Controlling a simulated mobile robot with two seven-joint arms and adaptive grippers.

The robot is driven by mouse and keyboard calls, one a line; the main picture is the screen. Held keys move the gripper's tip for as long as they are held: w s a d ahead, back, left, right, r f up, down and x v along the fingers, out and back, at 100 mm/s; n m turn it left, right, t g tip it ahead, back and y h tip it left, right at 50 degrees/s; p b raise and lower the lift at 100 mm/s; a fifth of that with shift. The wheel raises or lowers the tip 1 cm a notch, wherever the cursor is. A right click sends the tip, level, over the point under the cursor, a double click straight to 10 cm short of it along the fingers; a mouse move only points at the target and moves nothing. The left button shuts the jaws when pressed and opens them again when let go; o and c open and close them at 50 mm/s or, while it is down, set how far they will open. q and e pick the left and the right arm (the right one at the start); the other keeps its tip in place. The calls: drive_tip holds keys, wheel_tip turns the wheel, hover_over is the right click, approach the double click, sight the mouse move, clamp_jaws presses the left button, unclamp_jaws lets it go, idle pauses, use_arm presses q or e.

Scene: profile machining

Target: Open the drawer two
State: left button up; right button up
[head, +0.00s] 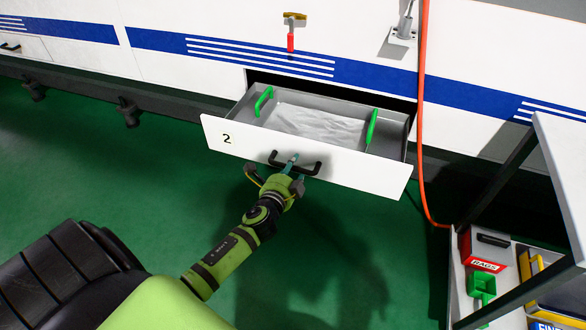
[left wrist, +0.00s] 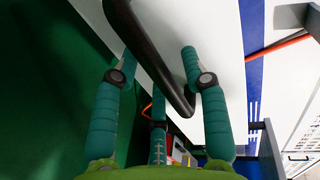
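The drawer with "2" on its white front (head: 240,146) stands well out of the cabinet. Its grey inside shows, with two green handles and a pale crumpled sheet. Its black bar handle (head: 311,168) is on the front; in the left wrist view the handle (left wrist: 150,50) runs diagonally between two of my teal fingers. My left gripper (head: 295,170) is at this handle, and a fingertip crosses it. A third finger is partly hidden behind the handle, so I cannot tell whether the grip is closed. My right gripper is out of view.
An orange hose (head: 422,120) hangs right of the drawer. A cart frame with a red RAGS box (head: 482,254) and a green holder (head: 481,287) stands at lower right. A small key-like part with a red tag (head: 291,42) is above the drawer. Green floor lies clear at left.

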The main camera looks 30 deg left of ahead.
use_arm(q)
drive_tip(key=v, duration=1.2)
drive_tip(key=shift+a, duration=0.1)
idle(0.4)
